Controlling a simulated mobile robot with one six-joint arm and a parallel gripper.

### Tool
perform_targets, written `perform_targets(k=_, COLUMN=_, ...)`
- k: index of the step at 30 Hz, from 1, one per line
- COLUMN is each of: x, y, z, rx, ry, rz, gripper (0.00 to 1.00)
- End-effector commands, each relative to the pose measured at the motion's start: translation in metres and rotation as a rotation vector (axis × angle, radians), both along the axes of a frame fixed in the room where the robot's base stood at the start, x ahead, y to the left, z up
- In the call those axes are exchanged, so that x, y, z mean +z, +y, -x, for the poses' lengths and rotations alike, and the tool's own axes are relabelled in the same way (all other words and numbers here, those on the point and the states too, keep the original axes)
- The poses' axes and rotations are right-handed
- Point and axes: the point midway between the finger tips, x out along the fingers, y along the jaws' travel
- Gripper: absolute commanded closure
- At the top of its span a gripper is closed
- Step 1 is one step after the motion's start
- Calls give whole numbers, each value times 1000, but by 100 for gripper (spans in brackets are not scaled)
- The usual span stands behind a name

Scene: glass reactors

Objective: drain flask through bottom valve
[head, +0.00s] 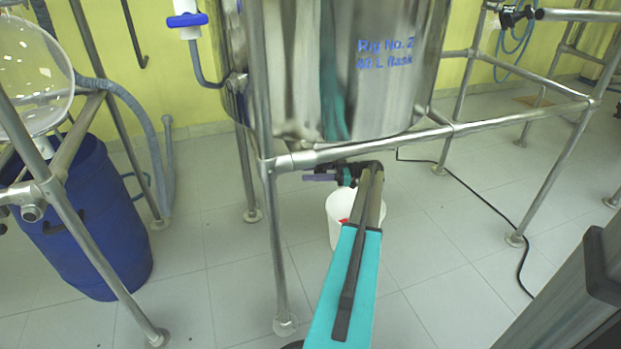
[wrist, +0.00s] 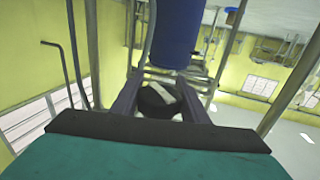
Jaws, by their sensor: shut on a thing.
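The steel flask vessel (head: 345,75), marked "40 L flask", hangs in a tubular frame at the top of the head view. Its bottom valve shows only as dark parts under the vessel, with a purple-grey lever (head: 319,177). My gripper (wrist: 160,92) reaches up under the vessel. In the wrist view its two fingers stand on either side of a dark round part (wrist: 158,101) with a pale stripe, seemingly part of the valve. The exact contact is hidden. A white bucket (head: 372,206) stands on the floor below the valve, partly behind my arm.
A frame leg (head: 274,250) stands just left of my arm. A blue barrel (head: 85,225) stands at the left, beneath a glass vessel (head: 35,60). A black cable (head: 490,212) lies on the floor at the right. The tiled floor in front is mostly clear.

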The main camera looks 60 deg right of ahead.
Motion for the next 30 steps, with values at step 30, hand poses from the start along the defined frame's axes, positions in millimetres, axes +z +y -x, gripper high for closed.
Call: perform_targets(k=30, x=-7, y=5, z=5, rx=82, ry=5, rz=-2, gripper=81)
